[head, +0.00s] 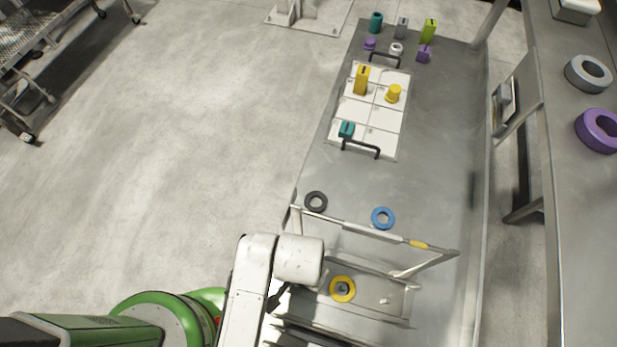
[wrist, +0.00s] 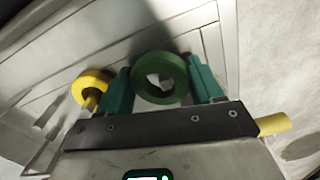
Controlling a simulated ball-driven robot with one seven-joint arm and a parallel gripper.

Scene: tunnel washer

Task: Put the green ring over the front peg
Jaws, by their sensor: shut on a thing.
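My gripper (wrist: 162,78) is shut on the green ring (wrist: 160,98), with one teal finger on each side of it in the wrist view. A small pale shape shows through the ring's hole; I cannot tell whether it is the front peg's top. In the head view my white arm hides the gripper and the green ring. A yellow ring (head: 333,296) lies around a grey-topped peg (head: 342,288) on the metal rack at the near end of the table. The yellow ring also shows in the wrist view (wrist: 80,84), left of my gripper.
A raised bar (head: 350,227) with a yellow band crosses above the rack. A black ring (head: 309,207) and a blue ring (head: 376,222) lie beyond it. Farther back, a white board (head: 350,109) bears yellow and teal pieces. The table between the board and those rings is clear.

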